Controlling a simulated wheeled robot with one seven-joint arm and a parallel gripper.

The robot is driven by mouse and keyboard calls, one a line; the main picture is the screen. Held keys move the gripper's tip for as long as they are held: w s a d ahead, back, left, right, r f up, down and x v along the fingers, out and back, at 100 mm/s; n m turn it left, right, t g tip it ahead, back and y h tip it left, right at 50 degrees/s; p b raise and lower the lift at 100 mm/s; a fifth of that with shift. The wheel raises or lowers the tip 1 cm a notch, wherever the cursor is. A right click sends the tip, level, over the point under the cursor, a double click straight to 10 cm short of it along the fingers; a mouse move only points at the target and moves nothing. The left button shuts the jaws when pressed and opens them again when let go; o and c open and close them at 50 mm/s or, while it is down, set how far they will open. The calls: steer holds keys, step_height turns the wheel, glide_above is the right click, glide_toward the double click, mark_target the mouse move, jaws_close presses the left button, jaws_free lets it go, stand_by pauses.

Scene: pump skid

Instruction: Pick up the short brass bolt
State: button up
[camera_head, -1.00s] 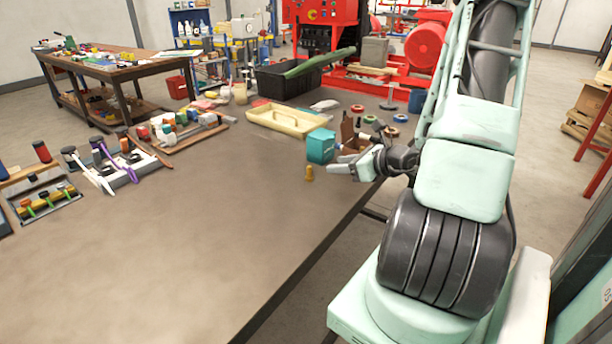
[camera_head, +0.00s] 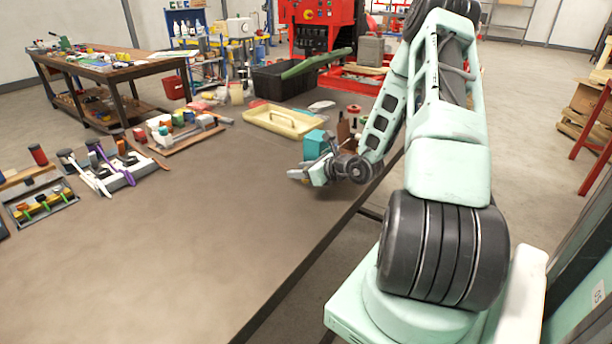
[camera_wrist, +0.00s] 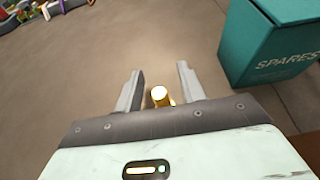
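The short brass bolt (camera_wrist: 160,96) stands on the table between the two open fingers of my gripper (camera_wrist: 158,88) in the wrist view. Its top shows, and its lower part is hidden by the gripper body. Neither finger appears to touch it; there is a gap on both sides. In the head view my gripper (camera_head: 298,176) is low over the table near its right edge, and the bolt is hidden there behind the hand.
A teal box (camera_wrist: 268,42) marked SPARES stands just right of the fingers; it also shows in the head view (camera_head: 315,143). A yellow tray (camera_head: 283,121) lies behind. Tool racks (camera_head: 110,165) stand to the left. The table's middle (camera_head: 190,235) is clear.

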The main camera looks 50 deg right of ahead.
jaws_close()
